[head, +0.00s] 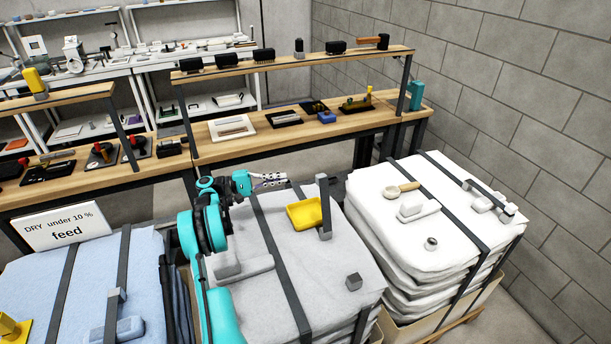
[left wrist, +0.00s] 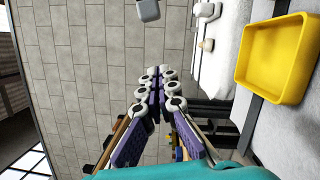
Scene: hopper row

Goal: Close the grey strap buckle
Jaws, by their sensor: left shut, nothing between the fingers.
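The grey strap buckle's lever (head: 325,208) stands upright on the grey stack (head: 270,232), at its far right, beside a yellow tray (head: 303,213). A grey block, apparently the lever's top end (left wrist: 148,10), shows at the top of the left wrist view, ahead of the fingers. My left gripper (head: 284,178) is shut and empty above the far part of the grey stack. Its fingers point right toward the lever, with a gap between. The fingertips also show in the left wrist view (left wrist: 158,72). My right gripper is not in view.
The yellow tray lies to the right in the left wrist view (left wrist: 272,62). A white stack (head: 400,240) stands right, a blue one (head: 90,270) left. A wooden bench (head: 350,112) stands behind.

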